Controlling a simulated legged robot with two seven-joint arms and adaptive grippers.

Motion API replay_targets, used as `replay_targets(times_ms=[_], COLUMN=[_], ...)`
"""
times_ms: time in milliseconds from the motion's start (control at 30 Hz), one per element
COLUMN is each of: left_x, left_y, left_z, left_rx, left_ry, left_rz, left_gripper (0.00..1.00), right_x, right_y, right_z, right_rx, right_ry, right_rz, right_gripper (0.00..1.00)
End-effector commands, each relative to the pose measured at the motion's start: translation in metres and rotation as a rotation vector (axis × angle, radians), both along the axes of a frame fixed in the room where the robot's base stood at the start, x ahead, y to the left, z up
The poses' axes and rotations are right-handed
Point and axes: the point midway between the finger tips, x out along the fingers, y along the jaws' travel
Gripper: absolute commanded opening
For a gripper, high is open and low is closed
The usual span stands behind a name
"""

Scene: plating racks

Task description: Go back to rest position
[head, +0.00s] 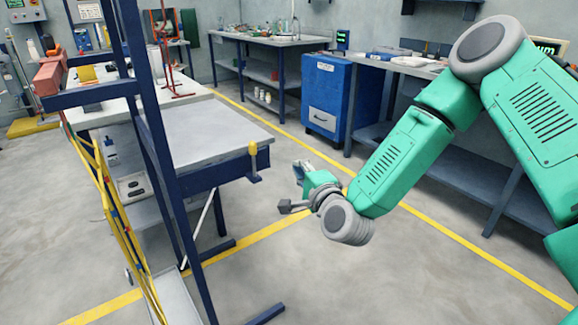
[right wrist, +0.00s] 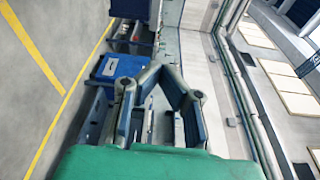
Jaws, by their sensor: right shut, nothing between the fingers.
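My right gripper (head: 291,188) is held out in the air at the end of my green right arm, near the middle of the head view. It appears over the open floor, to the right of the grey-topped workbench (head: 200,130), and is apart from it. In the right wrist view the two jointed fingers of the right gripper (right wrist: 162,70) come together at the tips. Nothing is held between them. My left gripper is not in view.
A dark blue upright frame (head: 154,125) and yellow rails (head: 103,195) stand on the left. A blue cabinet (head: 330,97) and long benches line the back. Grey floor (head: 330,285) with a yellow line is clear below the right arm.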

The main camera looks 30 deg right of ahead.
Motion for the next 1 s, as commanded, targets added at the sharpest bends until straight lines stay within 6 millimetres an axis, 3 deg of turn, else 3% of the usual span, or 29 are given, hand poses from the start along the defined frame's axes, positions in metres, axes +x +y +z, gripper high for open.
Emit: replay_targets(times_ms=[267, 367, 467, 567, 667, 800, 900, 1000], left_x=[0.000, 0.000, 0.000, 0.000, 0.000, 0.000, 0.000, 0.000], left_y=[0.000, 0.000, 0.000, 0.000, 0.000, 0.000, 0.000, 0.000], left_z=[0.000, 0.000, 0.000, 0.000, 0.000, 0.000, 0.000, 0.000], left_rx=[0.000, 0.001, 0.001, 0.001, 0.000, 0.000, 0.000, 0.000], left_ry=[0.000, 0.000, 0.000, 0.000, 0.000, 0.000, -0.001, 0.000], left_rz=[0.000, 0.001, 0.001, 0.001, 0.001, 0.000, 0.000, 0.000], left_gripper=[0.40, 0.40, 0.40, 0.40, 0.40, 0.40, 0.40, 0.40], right_x=[-0.001, -0.008, -0.027, -0.065, -0.117, -0.205, -0.266, -0.315], right_y=[0.013, 0.026, 0.048, 0.075, 0.093, 0.102, 0.097, 0.087], right_z=[0.002, -0.018, -0.062, -0.120, -0.175, -0.235, -0.261, -0.272], right_rx=[-0.020, -0.076, -0.202, -0.386, -0.586, -0.859, -1.026, -1.149], right_ry=[0.009, 0.076, 0.222, 0.416, 0.609, 0.855, 0.999, 1.105], right_rz=[0.010, 0.055, 0.158, 0.315, 0.502, 0.796, 1.006, 1.185], right_gripper=[0.00, 0.00, 0.00, 0.00, 0.00, 0.00, 0.00, 0.00])
